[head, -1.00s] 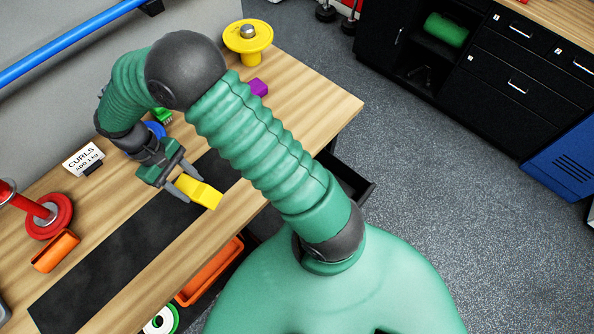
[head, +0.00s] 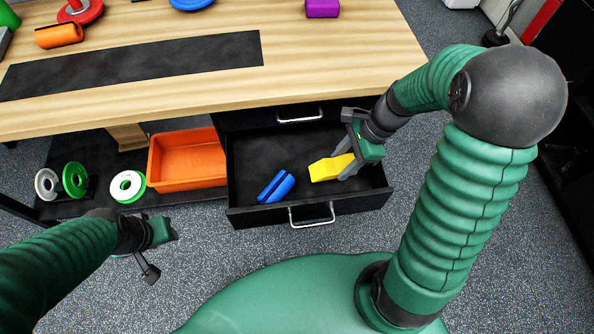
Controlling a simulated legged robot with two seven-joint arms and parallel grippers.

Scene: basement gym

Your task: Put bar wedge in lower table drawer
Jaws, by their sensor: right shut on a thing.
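The yellow bar wedge (head: 330,168) is held in my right gripper (head: 346,165), whose fingers are shut on it. Gripper and wedge are over the inside of the open lower table drawer (head: 243,211); I cannot tell whether the wedge touches the drawer floor. A blue piece (head: 276,186) lies in the drawer to the left of the wedge. The drawer has a silver handle on its front. My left gripper (head: 150,262) is at the lower left, below the shelf, with nothing seen in it; its opening is unclear.
The upper drawer (head: 299,115) is shut above the open one. An orange bin (head: 187,184) stands left of the drawer, with several weight plates farther left. The wooden tabletop (head: 345,65) overhangs the drawer's back. A purple block (head: 322,8) sits on top.

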